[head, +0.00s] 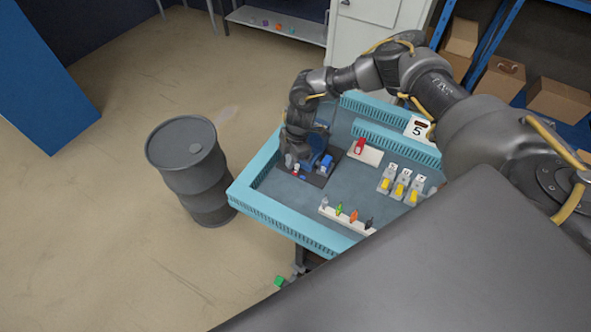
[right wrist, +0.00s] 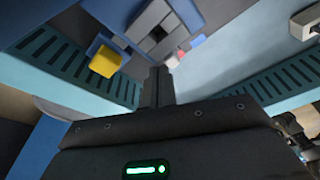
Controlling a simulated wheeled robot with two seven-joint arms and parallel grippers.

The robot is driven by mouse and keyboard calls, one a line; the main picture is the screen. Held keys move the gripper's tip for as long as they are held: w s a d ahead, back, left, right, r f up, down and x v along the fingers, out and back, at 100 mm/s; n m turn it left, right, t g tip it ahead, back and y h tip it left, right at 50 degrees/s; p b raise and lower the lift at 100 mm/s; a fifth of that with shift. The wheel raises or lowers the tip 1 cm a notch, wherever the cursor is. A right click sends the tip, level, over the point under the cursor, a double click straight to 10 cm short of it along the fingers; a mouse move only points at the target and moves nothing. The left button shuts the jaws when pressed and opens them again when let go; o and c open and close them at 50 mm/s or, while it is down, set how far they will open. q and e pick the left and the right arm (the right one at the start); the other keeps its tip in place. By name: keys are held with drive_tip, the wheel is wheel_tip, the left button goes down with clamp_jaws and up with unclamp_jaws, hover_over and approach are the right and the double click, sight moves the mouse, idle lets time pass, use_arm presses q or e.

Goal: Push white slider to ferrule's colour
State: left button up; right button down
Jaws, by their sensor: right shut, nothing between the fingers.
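My right gripper (head: 291,160) reaches down over the dark plate at the left of the table. Its fingers are shut with nothing between them; in the right wrist view they (right wrist: 157,78) point at a grey block with dark openings (right wrist: 152,28). A white strip (head: 333,215) holds upright ferrules: grey (head: 324,202), green (head: 339,209), orange (head: 353,215) and black (head: 369,223). My left gripper is out of view.
The table has a raised light-blue rim (head: 262,207). A blue block (head: 325,163), a red switch (head: 361,147), yellow-levered switches (head: 400,190) and a card reading 5 (head: 417,129) stand on it. A yellow block (right wrist: 105,61) is left of my fingers. A drum (head: 190,165) stands left.

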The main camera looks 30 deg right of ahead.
drive_tip(key=shift+f, duration=0.1)
idle(0.4)
drive_tip(key=shift+f+b, duration=0.45)
drive_tip(key=shift+f, duration=0.15)
drive_tip(key=shift+s, duration=0.15)
drive_tip(key=shift+s, duration=0.1)
